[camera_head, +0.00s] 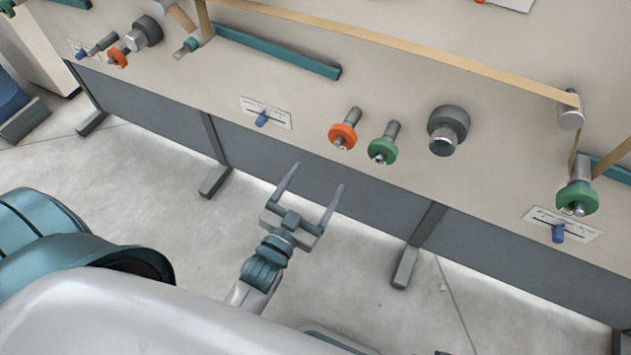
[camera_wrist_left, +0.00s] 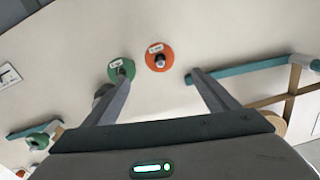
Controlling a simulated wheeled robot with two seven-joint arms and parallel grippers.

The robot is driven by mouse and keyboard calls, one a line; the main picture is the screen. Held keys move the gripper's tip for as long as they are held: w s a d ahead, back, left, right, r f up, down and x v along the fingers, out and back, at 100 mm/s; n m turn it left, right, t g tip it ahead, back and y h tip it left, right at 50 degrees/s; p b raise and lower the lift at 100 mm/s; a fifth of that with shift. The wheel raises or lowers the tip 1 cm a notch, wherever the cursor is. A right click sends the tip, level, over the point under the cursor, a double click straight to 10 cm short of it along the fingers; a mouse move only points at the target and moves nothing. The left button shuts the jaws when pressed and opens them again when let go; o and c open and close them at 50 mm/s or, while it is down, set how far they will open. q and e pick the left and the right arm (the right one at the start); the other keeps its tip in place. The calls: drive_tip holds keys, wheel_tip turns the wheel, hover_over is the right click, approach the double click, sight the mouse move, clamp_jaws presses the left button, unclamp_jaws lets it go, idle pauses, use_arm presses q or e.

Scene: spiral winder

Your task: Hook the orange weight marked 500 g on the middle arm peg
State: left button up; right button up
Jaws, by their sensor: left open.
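An orange disc weight (camera_head: 342,136) hangs on a grey peg on the beige panel. In the left wrist view the orange weight (camera_wrist_left: 159,58) shows a white label too small to read, between my fingertips in the picture. My left gripper (camera_head: 314,178) is open and empty, below and in front of the weight, apart from it. Its fingers also frame the left wrist view (camera_wrist_left: 160,76). My right gripper is out of view.
A green weight (camera_head: 382,151) hangs just right of the orange one, and a dark round knob (camera_head: 447,128) sticks out farther right. A tan web (camera_head: 420,62) crosses above. A blue slider (camera_head: 262,118) sits left. The floor below the panel is clear.

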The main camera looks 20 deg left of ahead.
sight(344, 134)
use_arm(q)
drive_tip(key=shift+w, duration=0.15)
drive_tip(key=w, duration=1.5)
drive_tip(key=shift+w+d, duration=0.1)
drive_tip(key=shift+d, duration=0.15)
drive_tip(key=shift+w, duration=0.95)
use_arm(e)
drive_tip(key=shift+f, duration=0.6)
use_arm(q)
drive_tip(key=c, duration=2)
drive_tip(key=shift+o, duration=0.2)
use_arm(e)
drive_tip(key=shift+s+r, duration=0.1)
